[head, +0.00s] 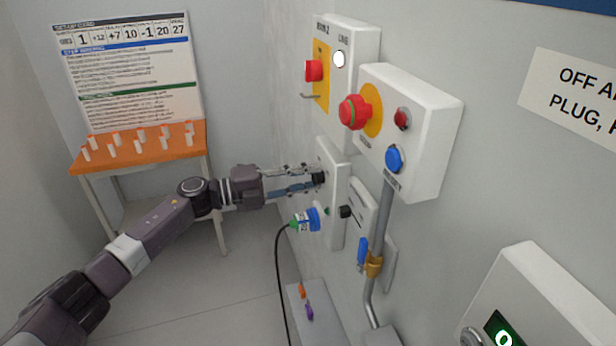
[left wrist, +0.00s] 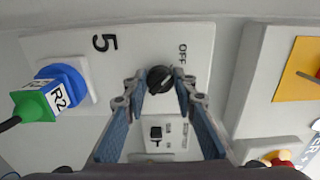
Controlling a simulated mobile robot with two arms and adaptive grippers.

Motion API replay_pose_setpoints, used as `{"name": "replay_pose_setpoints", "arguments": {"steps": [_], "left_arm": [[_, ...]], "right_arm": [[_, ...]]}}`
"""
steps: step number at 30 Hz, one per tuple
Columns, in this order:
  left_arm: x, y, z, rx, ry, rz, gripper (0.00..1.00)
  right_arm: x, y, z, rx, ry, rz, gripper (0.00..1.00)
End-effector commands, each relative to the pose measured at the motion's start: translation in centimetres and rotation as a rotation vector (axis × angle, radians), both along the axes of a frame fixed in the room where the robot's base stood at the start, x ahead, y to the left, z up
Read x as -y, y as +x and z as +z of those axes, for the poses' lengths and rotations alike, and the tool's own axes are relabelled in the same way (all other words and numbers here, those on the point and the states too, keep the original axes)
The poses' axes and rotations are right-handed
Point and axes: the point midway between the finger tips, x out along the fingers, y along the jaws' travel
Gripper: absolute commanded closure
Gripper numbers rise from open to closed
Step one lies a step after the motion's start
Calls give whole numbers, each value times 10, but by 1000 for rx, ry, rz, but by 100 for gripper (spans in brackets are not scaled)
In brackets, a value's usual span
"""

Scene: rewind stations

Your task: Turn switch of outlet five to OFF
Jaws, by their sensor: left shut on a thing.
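The outlet five plate (left wrist: 110,42) is white, marked "5", and shows turned sideways in the left wrist view. Its black switch knob (left wrist: 160,76) sits beside the printed word OFF. I cannot tell exactly which way the knob points. A blue socket (left wrist: 66,84) on the plate holds a green plug with an R2 tag. My left gripper (left wrist: 160,90) has its blue-padded fingers around the knob, shut on it. In the head view the plate (head: 334,160) is on the wall and my left gripper (head: 314,179) reaches it from the left. My right gripper is not in view.
Above the plate are a box with a red switch (head: 314,71) and a box with a red stop button (head: 352,111) and a blue button (head: 394,158). A black cable (head: 278,262) hangs from the plug. An orange table (head: 140,150) with white pegs stands behind my arm.

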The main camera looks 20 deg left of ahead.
Motion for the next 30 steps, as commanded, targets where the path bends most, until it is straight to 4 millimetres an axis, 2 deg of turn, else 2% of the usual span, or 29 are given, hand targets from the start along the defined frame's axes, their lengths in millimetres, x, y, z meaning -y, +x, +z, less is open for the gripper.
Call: {"name": "replay_pose_setpoints", "arguments": {"steps": [9,10,14,24,30], "left_arm": [[0,0,-1,-3,-2,1,99],[0,0,-1,-3,-2,1,73],[0,0,-1,-2,-2,0,58],[-3,-2,-1,-2,0,1,57],[-27,-17,-2,-4,2,3,57]], "right_arm": [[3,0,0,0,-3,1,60],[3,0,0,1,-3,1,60],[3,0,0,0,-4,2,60],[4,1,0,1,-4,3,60],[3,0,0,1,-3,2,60]]}}
